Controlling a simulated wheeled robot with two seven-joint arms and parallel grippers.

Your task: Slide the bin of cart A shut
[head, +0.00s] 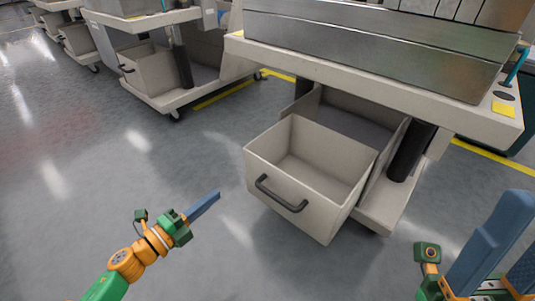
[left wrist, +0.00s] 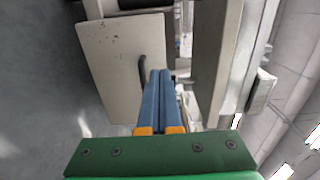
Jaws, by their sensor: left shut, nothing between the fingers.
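The beige bin (head: 318,209) is pulled well out of the lower bay of the nearest cart (head: 362,75); I can read no letter on that cart. The bin is empty inside and has a dark bar handle (head: 281,194) on its front. My left gripper (head: 216,194) is shut and empty, left of the bin front and apart from it. In the left wrist view its blue fingers (left wrist: 159,72) point toward the bin front (left wrist: 112,65), with their tips by the handle (left wrist: 142,72) in the picture. My right gripper (head: 512,245) is open at the lower right, partly cut off.
A second cart (head: 160,20) with its own handled bin (head: 147,68) stands at the upper left. A dark post (head: 408,152) stands right of the open bin. Yellow lines (head: 222,94) mark the floor. The grey floor (head: 100,175) in front is clear.

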